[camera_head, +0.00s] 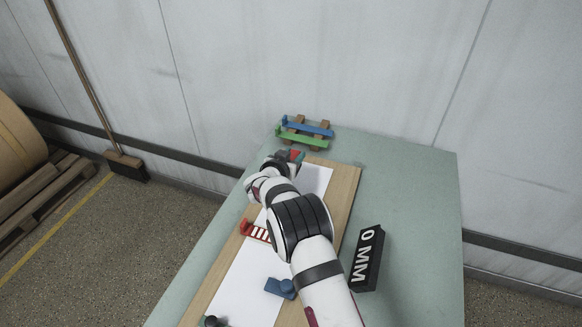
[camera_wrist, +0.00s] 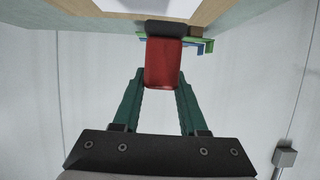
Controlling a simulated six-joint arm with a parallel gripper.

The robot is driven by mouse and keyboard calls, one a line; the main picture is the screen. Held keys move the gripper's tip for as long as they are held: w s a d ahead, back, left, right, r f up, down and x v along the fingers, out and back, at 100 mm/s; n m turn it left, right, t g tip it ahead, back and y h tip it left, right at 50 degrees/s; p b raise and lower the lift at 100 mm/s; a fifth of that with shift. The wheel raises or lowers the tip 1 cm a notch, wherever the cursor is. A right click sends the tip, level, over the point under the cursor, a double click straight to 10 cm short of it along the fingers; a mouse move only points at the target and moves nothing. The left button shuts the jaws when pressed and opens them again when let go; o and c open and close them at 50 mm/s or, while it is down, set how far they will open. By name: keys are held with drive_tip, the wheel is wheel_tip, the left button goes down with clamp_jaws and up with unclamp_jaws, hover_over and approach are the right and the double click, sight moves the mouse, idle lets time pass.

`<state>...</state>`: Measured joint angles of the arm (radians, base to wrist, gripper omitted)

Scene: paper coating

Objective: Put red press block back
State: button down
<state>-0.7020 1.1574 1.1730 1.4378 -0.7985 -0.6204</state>
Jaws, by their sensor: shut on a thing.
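My gripper (camera_head: 296,156) is at the far end of the board, beside the rack. Its green fingers (camera_wrist: 162,76) are shut on the red press block (camera_wrist: 163,60), with one finger on each side. The block has a dark end at the top of the wrist view. In the head view only a small red patch of the block (camera_head: 293,154) shows between the fingers. The block appears held up; its gap to the table cannot be judged.
A wooden rack (camera_head: 292,139) holding blue and green bars stands just beyond the gripper. White paper (camera_head: 243,283) lies on a wooden board (camera_head: 347,187). A red-and-white striped piece (camera_head: 255,231), a blue block (camera_head: 280,287) and a black block marked "0 MM" (camera_head: 366,258) lie nearer.

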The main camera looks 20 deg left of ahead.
drive_tip(key=shift+a+f, duration=0.2)
drive_tip(key=shift+f, duration=0.9)
drive_tip(key=shift+a+f, duration=0.15)
drive_tip(key=shift+f, duration=0.95)
drive_tip(key=shift+f, duration=0.1)
drive_tip(key=shift+c, duration=2.2)
unclamp_jaws()
